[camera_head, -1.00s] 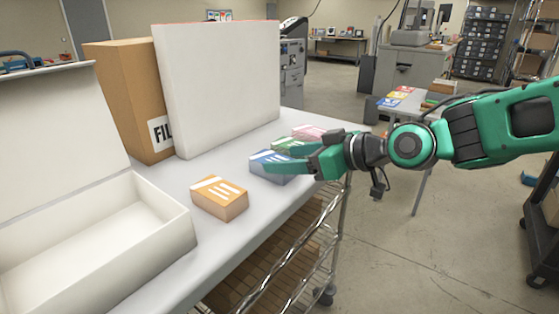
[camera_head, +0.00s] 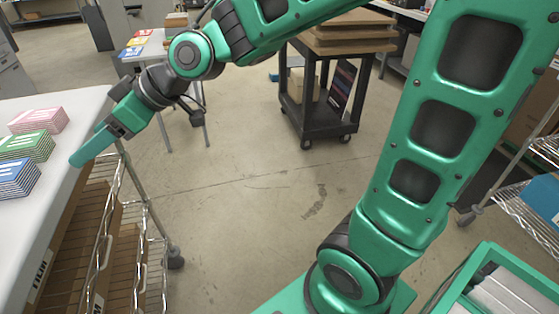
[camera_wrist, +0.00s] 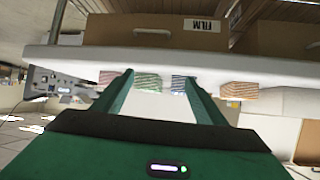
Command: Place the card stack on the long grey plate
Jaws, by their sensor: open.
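Card stacks in pink (camera_head: 38,120), green (camera_head: 27,145) and blue (camera_head: 18,178) stand in a row on the white table (camera_head: 45,225) at left. In the wrist view, where the scene hangs upside down, an orange stack (camera_wrist: 240,89) also shows beside the blue one (camera_wrist: 180,85). My gripper (camera_head: 78,158) is open and empty at the table's edge, right of the stacks and apart from them. In the wrist view, its fingers (camera_wrist: 158,80) point toward the green and blue stacks. I cannot make out a long grey plate in these frames.
A black cart (camera_head: 320,110) with brown boards stands at the back. A small far table (camera_head: 155,52) holds coloured items. A green-rimmed container (camera_head: 470,280) with pale contents is at lower right, near a wire rack (camera_head: 510,205). Middle floor is clear.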

